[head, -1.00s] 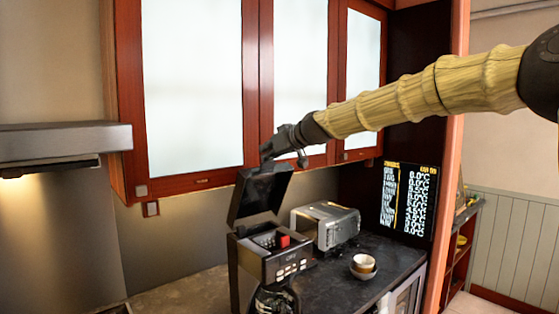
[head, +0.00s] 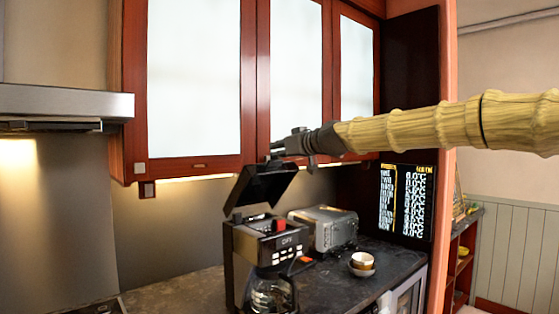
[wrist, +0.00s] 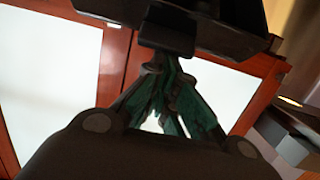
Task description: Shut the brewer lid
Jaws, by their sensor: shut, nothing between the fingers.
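The coffee brewer (head: 285,247) stands on the dark counter, with a glass pot (head: 270,295) at its front. Its black lid (head: 262,187) is raised and tilted above the brewer's body, leaving the top uncovered. My gripper (head: 276,150) is shut and empty, at the lid's upper edge in the head view. I cannot tell whether it touches the lid. The wrist view shows the closed fingers (wrist: 165,52) close to a dark slab across the top, which may be the lid; the tips are partly hidden.
A silver toaster-like appliance (head: 325,228) stands behind the brewer, and stacked bowls (head: 362,263) sit to its right. Red-framed cabinets (head: 250,90) hang close behind my gripper. A range hood (head: 65,105) is at the left.

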